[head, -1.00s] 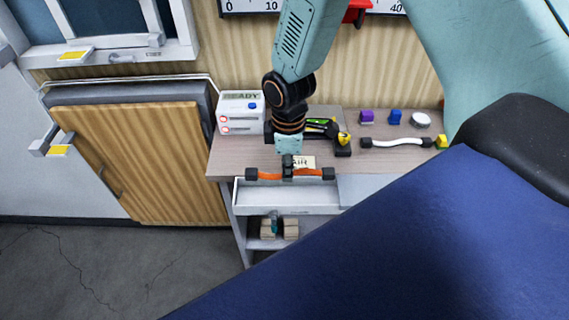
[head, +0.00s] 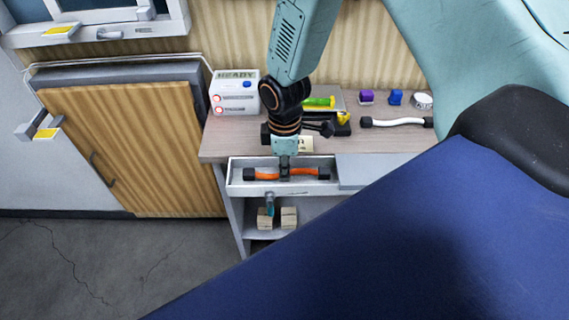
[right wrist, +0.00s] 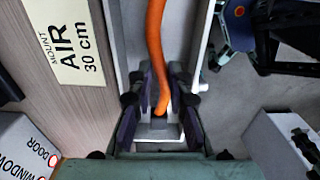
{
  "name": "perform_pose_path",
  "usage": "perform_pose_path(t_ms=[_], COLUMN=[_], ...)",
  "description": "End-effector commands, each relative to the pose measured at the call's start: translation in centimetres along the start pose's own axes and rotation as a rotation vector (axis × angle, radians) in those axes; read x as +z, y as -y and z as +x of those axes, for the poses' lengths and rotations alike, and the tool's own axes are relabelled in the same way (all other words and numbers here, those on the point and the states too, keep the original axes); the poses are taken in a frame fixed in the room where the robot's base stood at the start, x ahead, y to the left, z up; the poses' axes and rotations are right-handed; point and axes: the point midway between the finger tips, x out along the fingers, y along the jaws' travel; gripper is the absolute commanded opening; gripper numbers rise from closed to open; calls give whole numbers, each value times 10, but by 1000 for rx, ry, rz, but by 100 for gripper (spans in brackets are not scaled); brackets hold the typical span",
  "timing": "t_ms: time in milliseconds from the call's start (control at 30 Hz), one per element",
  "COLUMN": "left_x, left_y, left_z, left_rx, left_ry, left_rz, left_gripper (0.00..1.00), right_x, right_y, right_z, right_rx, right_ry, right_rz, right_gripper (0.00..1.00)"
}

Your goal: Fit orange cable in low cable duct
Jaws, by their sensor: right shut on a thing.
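The orange cable (head: 305,172) with black end blocks lies lengthwise within the outline of the pale, open cable duct (head: 236,188) at the desk's front edge. I cannot tell whether it touches the duct floor. My right gripper (head: 285,173) points down and is shut on the cable near its middle. In the right wrist view the orange cable (right wrist: 155,45) runs along the pale channel and passes between the fingers of my right gripper (right wrist: 162,108). The fingers hide part of the cable. I do not make out my left gripper.
An AIR label (right wrist: 65,45) lies behind the duct. Wooden blocks (head: 289,217) sit on the shelf below.

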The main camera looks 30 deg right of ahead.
Motion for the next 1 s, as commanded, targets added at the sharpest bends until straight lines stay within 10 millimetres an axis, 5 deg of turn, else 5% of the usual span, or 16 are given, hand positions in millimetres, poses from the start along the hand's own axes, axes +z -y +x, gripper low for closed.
perform_pose_path(t_ms=[1000], left_x=[0], left_y=[0], left_z=[-6], left_rx=[0], left_ry=[0], left_rz=[0], left_gripper=[41], right_x=[0], right_y=[1], right_z=[2], right_rx=[0], right_ry=[0], right_rz=[0], right_gripper=[0])
